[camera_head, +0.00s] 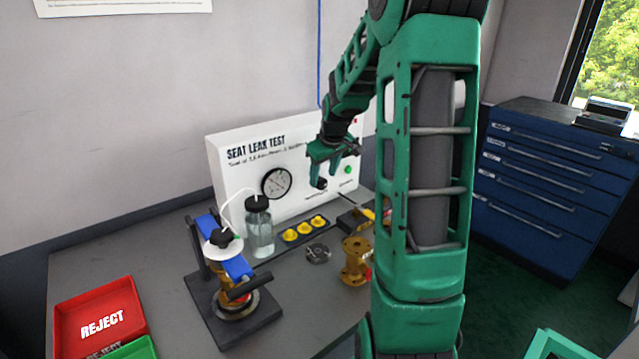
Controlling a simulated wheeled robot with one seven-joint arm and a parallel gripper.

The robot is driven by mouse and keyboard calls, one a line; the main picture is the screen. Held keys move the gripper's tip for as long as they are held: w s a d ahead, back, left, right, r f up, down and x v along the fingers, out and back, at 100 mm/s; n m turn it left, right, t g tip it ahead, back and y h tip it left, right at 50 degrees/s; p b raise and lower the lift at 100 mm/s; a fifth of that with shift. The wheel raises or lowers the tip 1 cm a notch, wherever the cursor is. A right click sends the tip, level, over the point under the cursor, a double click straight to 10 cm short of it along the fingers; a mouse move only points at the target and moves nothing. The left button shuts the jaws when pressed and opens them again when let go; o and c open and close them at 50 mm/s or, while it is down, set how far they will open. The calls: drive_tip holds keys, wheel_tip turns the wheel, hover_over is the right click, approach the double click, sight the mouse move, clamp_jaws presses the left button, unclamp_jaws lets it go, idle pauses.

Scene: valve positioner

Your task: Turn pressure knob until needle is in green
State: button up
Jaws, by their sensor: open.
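The white "SEAT LEAK TEST" panel (240,180) stands at the back of the bench. Its round dial gauge (276,184) has a black rim. The needle's place and any green band are too small to make out. A small black knob (321,184) sits on the panel to the right of the gauge, close below my gripper. My green gripper (327,175) is open in front of the panel, its fingers pointing down at the knob. I cannot tell whether a finger touches the knob.
A green button (348,169) is right of the knob. A clear bottle (259,228), yellow parts (303,230), a brass fitting (356,262) and a clamp fixture (232,290) stand on the bench. A red REJECT tray (98,312) is at left. My arm hides the bench's right part.

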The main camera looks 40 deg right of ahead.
sight(327, 181)
drive_tip(key=shift+x, duration=1.8)
drive_tip(key=shift+c, duration=0.5)
drive_tip(key=c, duration=0.9)
drive_tip(key=shift+c, duration=0.2)
drive_tip(key=y, duration=0.3)
drive_tip(key=d+m+y, duration=0.1)
drive_tip(key=y, duration=0.2)
drive_tip(key=shift+s+d+f, duration=0.1)
drive_tip(key=shift+d+f, duration=0.05)
drive_tip(key=shift+f, duration=0.05)
drive_tip(key=m+t+y, duration=0.1)
drive_tip(key=y, duration=0.2)
drive_tip(key=shift+d+f, duration=0.1)
drive_tip(key=shift+d, duration=0.1)
drive_tip(key=shift+d+f+m+t+y, duration=0.15)
drive_tip(key=shift+m+y, duration=0.1)
drive_tip(key=shift+y, duration=0.7)
drive_tip(key=shift+m+t+y, duration=0.15)
drive_tip(key=shift+m+y, duration=0.1)
drive_tip(key=shift+y, duration=0.7)
